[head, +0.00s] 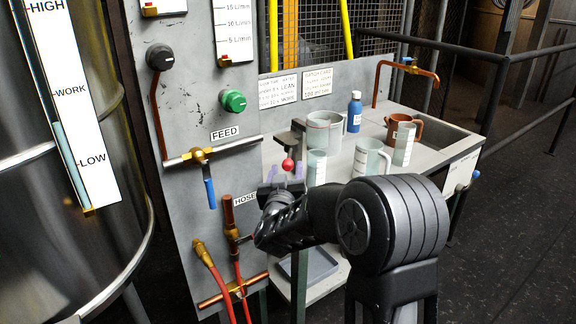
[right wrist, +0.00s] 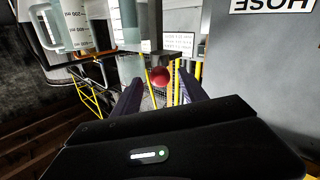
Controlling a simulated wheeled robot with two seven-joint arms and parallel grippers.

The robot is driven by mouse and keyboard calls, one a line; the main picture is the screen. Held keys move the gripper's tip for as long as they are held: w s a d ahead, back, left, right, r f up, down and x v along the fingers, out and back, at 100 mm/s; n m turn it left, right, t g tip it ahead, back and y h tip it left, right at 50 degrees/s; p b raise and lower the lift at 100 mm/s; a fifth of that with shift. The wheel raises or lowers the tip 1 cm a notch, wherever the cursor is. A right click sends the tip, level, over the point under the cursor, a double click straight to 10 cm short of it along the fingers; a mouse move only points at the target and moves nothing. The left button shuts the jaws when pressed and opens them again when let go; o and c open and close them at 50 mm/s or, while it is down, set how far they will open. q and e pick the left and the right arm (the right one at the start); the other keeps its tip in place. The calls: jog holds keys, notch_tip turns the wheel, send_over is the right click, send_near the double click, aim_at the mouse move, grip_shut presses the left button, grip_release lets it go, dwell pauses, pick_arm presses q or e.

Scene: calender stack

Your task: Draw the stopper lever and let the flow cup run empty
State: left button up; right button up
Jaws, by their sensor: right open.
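A red ball knob (head: 288,165), which looks like the end of the stopper lever, hangs under a dark bracket (head: 289,140) at the bench's near left edge. My right gripper (head: 285,172) is open just in front of the knob. In the right wrist view the red knob (right wrist: 160,76) shows between the two fingertips (right wrist: 161,88), and I cannot tell whether they touch it. My left gripper is not in view.
Graduated beakers (head: 371,157), a blue bottle (head: 354,112) and a brown jug (head: 397,128) stand on the bench (head: 437,150). A grey panel (head: 190,110) with FEED and HOSE valves, including a blue-handled one (head: 209,192), stands close left of my right gripper.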

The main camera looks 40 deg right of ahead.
aim_at(289, 156)
jog(key=shift+x, duration=2)
grip_shut()
